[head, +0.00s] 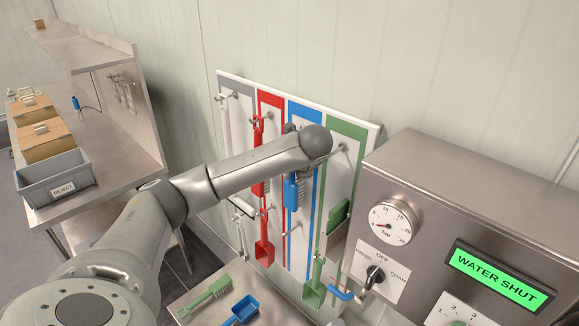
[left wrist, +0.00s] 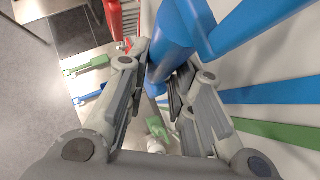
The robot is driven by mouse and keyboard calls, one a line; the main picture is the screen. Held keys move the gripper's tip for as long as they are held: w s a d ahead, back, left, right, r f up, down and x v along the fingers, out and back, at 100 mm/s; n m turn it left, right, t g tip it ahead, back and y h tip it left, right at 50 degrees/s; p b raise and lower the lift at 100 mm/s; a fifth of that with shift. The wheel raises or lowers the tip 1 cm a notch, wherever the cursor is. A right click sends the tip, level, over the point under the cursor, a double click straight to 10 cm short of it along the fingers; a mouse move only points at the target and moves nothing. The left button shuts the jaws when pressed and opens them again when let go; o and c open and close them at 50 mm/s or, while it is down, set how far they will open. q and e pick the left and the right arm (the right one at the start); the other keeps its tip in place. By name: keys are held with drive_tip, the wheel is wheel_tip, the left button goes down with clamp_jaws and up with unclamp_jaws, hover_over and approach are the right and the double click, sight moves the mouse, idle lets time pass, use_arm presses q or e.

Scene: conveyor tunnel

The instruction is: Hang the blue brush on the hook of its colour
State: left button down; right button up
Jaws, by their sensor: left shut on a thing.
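The blue brush (head: 291,193) is at the blue strip (head: 305,114) of the wall board, bristles facing right. My left arm reaches in from the left, and its wrist covers the brush's upper end and the hook area there. In the left wrist view my left gripper (left wrist: 160,78) is shut on the blue brush (left wrist: 170,45), close to the board. Whether the brush touches a hook is hidden. My right gripper is not in view.
A red brush (head: 258,130) hangs just left, with a red scoop (head: 264,252) below. A green scoop (head: 314,292) hangs right. A steel control box (head: 440,190) stands close on the right. A green brush (head: 205,298) and blue scoop (head: 243,309) lie on the table below.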

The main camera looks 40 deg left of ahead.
use_arm(q)
drive_tip(key=shift+w+d+f, duration=0.25)
drive_tip(key=shift+d, duration=0.1)
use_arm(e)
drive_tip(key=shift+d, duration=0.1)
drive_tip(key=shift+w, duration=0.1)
use_arm(q)
drive_tip(key=c, duration=1.2)
unclamp_jaws()
drive_tip(key=shift+r, duration=0.1)
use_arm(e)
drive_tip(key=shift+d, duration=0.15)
